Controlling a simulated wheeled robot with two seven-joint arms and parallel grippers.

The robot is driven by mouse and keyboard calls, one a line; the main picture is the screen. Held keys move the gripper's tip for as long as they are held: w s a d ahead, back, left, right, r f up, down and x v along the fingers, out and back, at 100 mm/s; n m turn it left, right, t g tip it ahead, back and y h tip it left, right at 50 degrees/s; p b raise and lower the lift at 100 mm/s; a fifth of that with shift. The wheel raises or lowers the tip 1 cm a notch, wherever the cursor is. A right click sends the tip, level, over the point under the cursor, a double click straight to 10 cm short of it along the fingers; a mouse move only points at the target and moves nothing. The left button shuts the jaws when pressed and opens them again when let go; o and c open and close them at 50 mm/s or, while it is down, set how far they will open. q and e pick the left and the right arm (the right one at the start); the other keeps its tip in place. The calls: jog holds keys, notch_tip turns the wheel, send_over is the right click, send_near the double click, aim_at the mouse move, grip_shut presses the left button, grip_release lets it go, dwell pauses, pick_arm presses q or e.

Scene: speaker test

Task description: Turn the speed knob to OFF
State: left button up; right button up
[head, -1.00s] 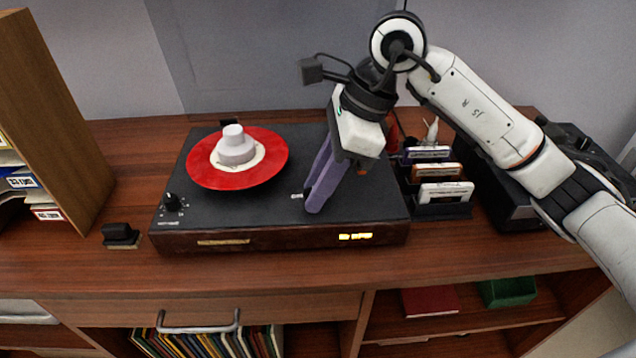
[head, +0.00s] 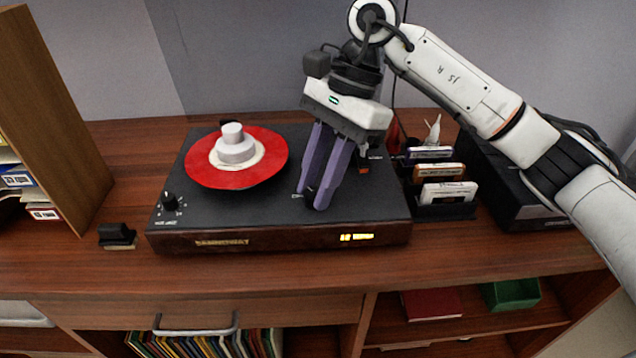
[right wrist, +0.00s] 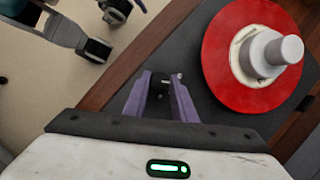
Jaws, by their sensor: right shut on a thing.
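The black turntable (head: 240,215) stands on the wooden cabinet top, with a red record (head: 215,178) and a pale stepped piece at its middle. My right gripper (head: 311,200) points down at the front right of the turntable's top. Its purple fingers are shut on a small dark knob (right wrist: 160,84), which shows between them in the right wrist view; the head view mostly hides it. I cannot read its markings or pointer. Another black knob (head: 170,201) stands at the front left with small marks around it.
A yellow display (head: 356,238) is lit on the turntable's front. A rack of cartridges (head: 443,193) stands close on the right, with a dark device (head: 510,190) beyond. A small black block (head: 117,234) lies left. Open wood lies before the turntable.

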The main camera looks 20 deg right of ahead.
jog(key=shift+w+n+g, duration=0.1)
jog(key=shift+n+g, duration=0.3)
jog(key=shift+n, duration=0.5)
jog(key=shift+h, duration=0.3)
jog(key=o, duration=1)
jog(key=shift+o, duration=0.2)
jog(key=shift+r, duration=0.1)
jog(key=shift+w+d+r, duration=0.1)
jog(key=shift+r, duration=0.15)
jog(key=p+v, duration=0.1)
jog(key=v, duration=0.8)
jog(key=shift+r, duration=0.3)
